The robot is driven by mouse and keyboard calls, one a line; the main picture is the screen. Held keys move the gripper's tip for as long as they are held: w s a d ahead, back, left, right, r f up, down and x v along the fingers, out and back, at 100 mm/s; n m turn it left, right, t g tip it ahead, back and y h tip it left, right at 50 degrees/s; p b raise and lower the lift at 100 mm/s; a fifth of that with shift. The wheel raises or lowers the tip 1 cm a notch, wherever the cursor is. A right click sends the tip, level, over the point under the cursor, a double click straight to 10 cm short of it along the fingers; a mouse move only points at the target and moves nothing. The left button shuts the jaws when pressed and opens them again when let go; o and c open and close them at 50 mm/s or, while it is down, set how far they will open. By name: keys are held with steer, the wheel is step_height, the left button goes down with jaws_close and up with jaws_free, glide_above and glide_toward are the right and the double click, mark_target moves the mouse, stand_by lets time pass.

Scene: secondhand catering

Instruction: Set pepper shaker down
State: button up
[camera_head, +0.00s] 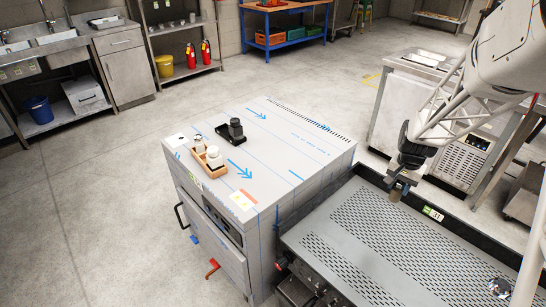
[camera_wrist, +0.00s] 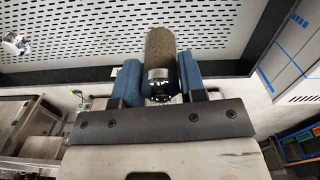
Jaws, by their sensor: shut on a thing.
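My gripper (camera_head: 402,182) is over the back edge of the grey perforated metal top (camera_head: 375,225). It is shut on the pepper shaker (camera_head: 395,195), a small brown cylinder. In the wrist view the pepper shaker (camera_wrist: 161,45) shows a speckled brown body and a shiny metal end between the blue finger pads of my gripper (camera_wrist: 160,82). The perforated top (camera_wrist: 100,32) shows behind it. Whether the shaker touches any surface is hard to tell.
A pale cabinet (camera_head: 280,150) with blue markings stands left of the perforated top. On it are a wooden tray (camera_head: 205,160) with light shakers and a black tray with a dark object (camera_head: 236,128). Much of the cabinet top and the perforated top is bare.

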steer(key=w+a+r+n, duration=0.25)
steer(key=w+a, duration=0.25)
steer(key=a, duration=0.4)
steer(key=w+a+r+n, duration=0.1)
steer(key=w+a+n, duration=0.4)
steer(key=a, duration=0.5)
steer(key=w+a+r+n, duration=0.2)
steer(key=w+a, duration=0.4)
steer(key=a, duration=0.3)
steer(key=a+r+n, duration=0.3)
steer(key=a+n, duration=0.1)
steer(key=a, duration=1.3)
steer(key=a+r+n, duration=0.2)
steer(key=a+n, duration=0.2)
steer(key=a, duration=1.4)
steer(key=shift+s+a+r, duration=0.15)
steer(key=shift+a+r, duration=0.15)
steer(key=shift+r, duration=0.1)
steer(key=shift+f, duration=0.1)
steer(key=shift+f, duration=2.4)
steer(key=shift+f, duration=2.5)
steer(key=shift+f, duration=0.15)
